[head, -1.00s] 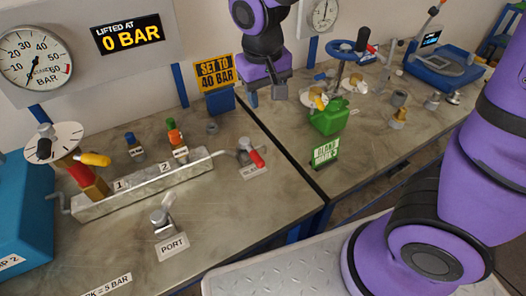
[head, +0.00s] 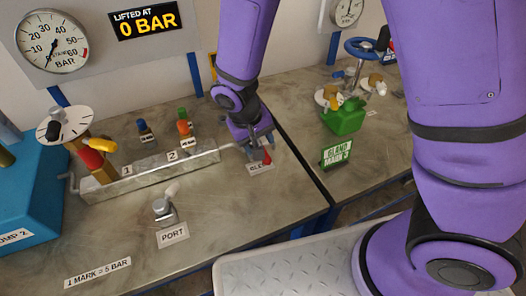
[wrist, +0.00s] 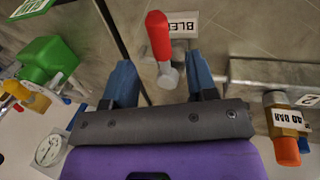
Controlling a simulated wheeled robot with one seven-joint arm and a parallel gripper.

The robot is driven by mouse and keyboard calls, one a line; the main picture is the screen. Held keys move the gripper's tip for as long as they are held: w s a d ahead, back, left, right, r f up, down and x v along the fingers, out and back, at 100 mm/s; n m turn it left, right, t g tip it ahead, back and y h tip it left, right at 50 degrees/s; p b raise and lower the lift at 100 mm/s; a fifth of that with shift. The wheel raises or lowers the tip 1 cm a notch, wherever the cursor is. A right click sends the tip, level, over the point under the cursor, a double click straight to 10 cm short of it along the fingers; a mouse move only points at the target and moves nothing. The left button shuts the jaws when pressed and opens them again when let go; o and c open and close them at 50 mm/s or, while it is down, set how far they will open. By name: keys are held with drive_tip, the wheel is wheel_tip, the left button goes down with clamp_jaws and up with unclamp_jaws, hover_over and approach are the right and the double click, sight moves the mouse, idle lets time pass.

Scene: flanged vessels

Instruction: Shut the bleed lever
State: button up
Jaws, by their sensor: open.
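The bleed lever has a red handle (wrist: 158,35) on a grey metal stem (wrist: 167,76), beside its BLEED label (wrist: 183,24) in the wrist view. In the head view the red handle (head: 267,157) is partly hidden by my gripper (head: 258,138). In the wrist view my gripper (wrist: 160,62) is open, with one blue finger on each side of the lever's grey stem and gaps on both sides. The red handle reaches out beyond the fingertips. I cannot tell how high the fingers are above the bench.
A metal manifold (head: 150,176) with stations 1 and 2 runs left of the lever. The PORT fitting (head: 164,207) stands in front of it. A green can (head: 345,117) and a green card (head: 337,155) stand on the right bench.

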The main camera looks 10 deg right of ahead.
drive_tip(key=shift+x, duration=2.65)
clamp_jaws()
